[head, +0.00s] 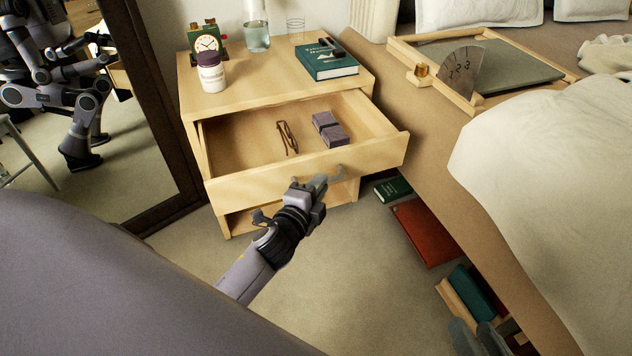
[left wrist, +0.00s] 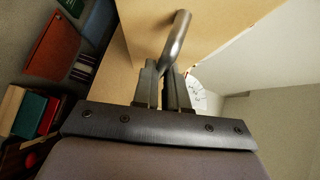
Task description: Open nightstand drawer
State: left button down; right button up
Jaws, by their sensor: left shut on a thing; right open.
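The light wood nightstand (head: 198,92) stands against the wall with its top drawer (head: 290,182) pulled well out. Inside the drawer lie a pair of glasses (head: 286,138) and a purple-grey box (head: 329,131). My left gripper (head: 318,187) is at the drawer front, shut on the metal drawer handle (left wrist: 178,38). In the left wrist view its two fingers (left wrist: 164,84) close around the handle bar. My right gripper (head: 472,338) shows partly at the bottom right edge, away from the nightstand, open.
A mirror (head: 150,110) stands left.

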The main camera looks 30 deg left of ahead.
dwell(0.3)
pick_arm(q)
jog(key=c, duration=1.3)
grip_release()
jog(key=shift+o, duration=0.7)
pick_arm(e)
jog(key=shift+w+r, duration=0.1)
jog(key=shift+r, duration=0.1)
pick_arm(q)
jog(key=shift+s, duration=0.1)
pick_arm(e)
jog(key=shift+r, duration=0.1)
